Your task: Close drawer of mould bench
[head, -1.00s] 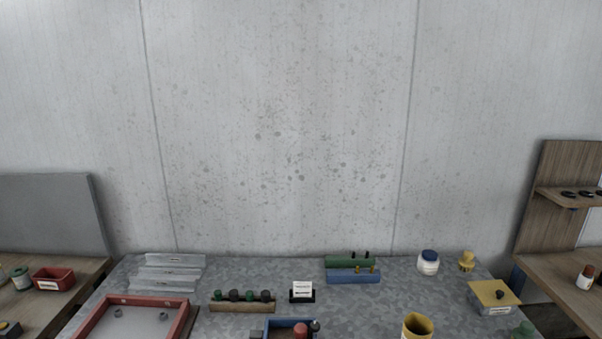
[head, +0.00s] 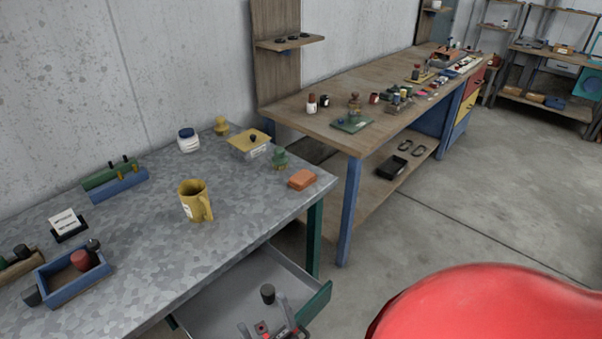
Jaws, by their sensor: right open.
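The mould bench (head: 140,230) has a mottled grey metal top and a dark green leg. Its drawer (head: 225,300) is pulled out below the front edge at the bottom of the head view, with a grey inside and a green front (head: 318,302). A small dark cylinder (head: 268,293) shows inside the drawer. My right gripper (head: 266,325) is open at the bottom edge of the picture, over or close to the drawer near its front; I cannot tell whether it touches. My left gripper is out of view.
On the bench stand a yellow mug (head: 194,201), a blue tray (head: 75,274), a lidded yellow box (head: 250,143) and an orange block (head: 302,180) near the corner. A wooden workbench (head: 330,125) stands beyond. Concrete floor (head: 440,220) is open on the right.

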